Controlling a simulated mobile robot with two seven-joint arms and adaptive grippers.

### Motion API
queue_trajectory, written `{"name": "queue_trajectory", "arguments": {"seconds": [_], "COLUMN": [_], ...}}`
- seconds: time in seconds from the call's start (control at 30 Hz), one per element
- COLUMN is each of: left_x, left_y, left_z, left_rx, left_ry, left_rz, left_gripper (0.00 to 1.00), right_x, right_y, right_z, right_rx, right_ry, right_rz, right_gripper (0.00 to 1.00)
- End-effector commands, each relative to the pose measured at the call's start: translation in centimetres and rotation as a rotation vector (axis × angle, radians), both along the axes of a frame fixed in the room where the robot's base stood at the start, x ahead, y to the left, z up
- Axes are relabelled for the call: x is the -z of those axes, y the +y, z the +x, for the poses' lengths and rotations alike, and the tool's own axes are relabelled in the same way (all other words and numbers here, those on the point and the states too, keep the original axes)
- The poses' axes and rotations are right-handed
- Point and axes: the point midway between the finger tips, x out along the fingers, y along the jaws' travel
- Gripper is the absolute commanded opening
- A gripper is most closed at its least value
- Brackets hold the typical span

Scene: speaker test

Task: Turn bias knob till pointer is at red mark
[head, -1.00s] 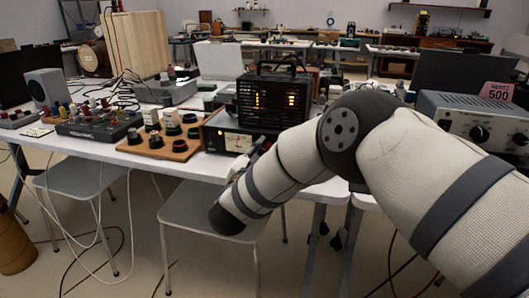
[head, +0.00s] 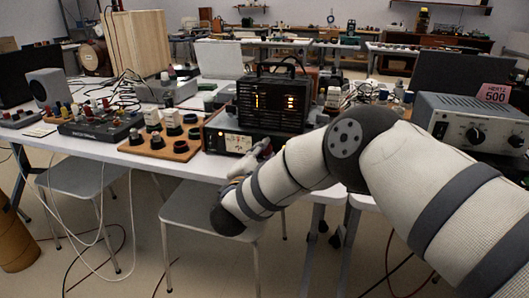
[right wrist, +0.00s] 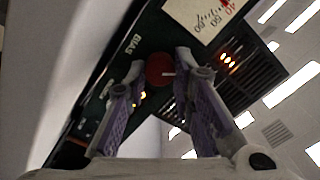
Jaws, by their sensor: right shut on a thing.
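The bias knob (right wrist: 160,68) is dark red with a short white line, and it shows in the right wrist view beside the rotated word BIAS. My right gripper (right wrist: 158,80) is shut on it, one finger at each side. The gripper (head: 262,150) also shows in the head view at the front of the black amplifier (head: 236,120), where it hides the knob. The cream meter (right wrist: 203,16) is cut off by the top edge of the wrist view. Some red shows at its scale, but I cannot read the pointer. My left gripper is not in view.
A wooden board (head: 160,152) with several knobs lies left of the amplifier on the white table. A dark mixer box (head: 100,130) is farther left. A grey HERTZ instrument (head: 470,122) stands right. A grey stool (head: 205,210) is below the table edge.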

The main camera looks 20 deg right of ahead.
Motion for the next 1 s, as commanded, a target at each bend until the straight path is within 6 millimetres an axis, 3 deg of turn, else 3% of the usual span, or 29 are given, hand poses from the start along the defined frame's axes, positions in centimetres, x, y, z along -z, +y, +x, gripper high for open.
{"name": "queue_trajectory", "arguments": {"seconds": [0.63,0.67,0.73,1.0], "left_x": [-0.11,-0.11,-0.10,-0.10], "left_y": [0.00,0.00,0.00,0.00], "left_z": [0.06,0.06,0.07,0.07], "left_rx": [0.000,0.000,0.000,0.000], "left_ry": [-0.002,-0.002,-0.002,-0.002], "left_rz": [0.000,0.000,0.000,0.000], "left_gripper": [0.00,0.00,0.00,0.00], "right_x": [0.06,0.07,0.06,0.04], "right_y": [0.03,0.03,0.03,0.04], "right_z": [-0.02,-0.02,-0.02,-0.03], "right_rx": [-0.001,-0.001,-0.001,-0.001], "right_ry": [-0.030,-0.030,-0.030,-0.030], "right_rz": [0.046,0.046,0.045,0.045], "right_gripper": [0.00,0.27,0.42,0.42]}}
